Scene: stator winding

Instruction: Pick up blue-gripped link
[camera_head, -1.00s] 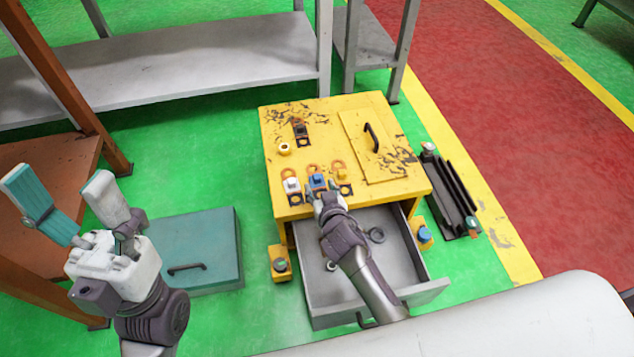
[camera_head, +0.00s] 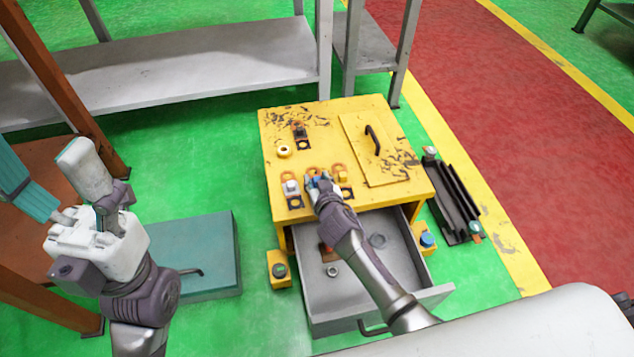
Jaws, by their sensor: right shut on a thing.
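The blue-gripped link (camera_head: 311,184) is in the front row on top of the yellow cabinet, between a white-gripped link (camera_head: 292,190) on its left and a yellow-gripped link (camera_head: 343,178) on its right. My right gripper (camera_head: 318,185) is shut on the blue-gripped link and hides most of it. I cannot tell whether the link touches the cabinet top.
The yellow cabinet (camera_head: 275,165) has an open grey drawer (camera_head: 350,310) below my right arm, with ring-like parts inside. A teal box (camera_head: 205,250) stands left; a dark rack (camera_head: 452,200) lies right.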

